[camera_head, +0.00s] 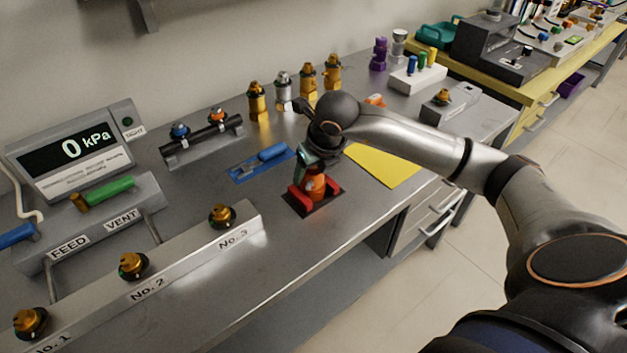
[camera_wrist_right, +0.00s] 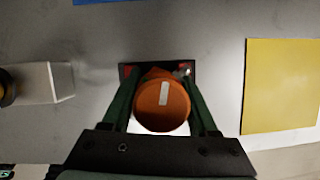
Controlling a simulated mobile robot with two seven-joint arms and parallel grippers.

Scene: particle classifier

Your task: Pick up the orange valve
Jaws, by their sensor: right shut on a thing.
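The orange valve (camera_head: 315,186) stands upright on the workbench in the head view, in a red holder (camera_head: 300,199) on a dark square base. In the right wrist view the valve's round orange top (camera_wrist_right: 160,106) with a pale strip lies between two green fingers. My right gripper (camera_head: 318,170) comes down on it from above; its fingers (camera_wrist_right: 160,110) are shut on the valve. The gripper hides the valve's upper part in the head view. My left gripper is in neither view.
A yellow sheet (camera_head: 382,166) lies right of the valve and a blue tool tray (camera_head: 262,163) behind it to the left. A grey rail labelled No. 3 (camera_head: 250,226) is at the left. Several brass fittings (camera_head: 257,102) stand along the wall. The bench's front strip is clear.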

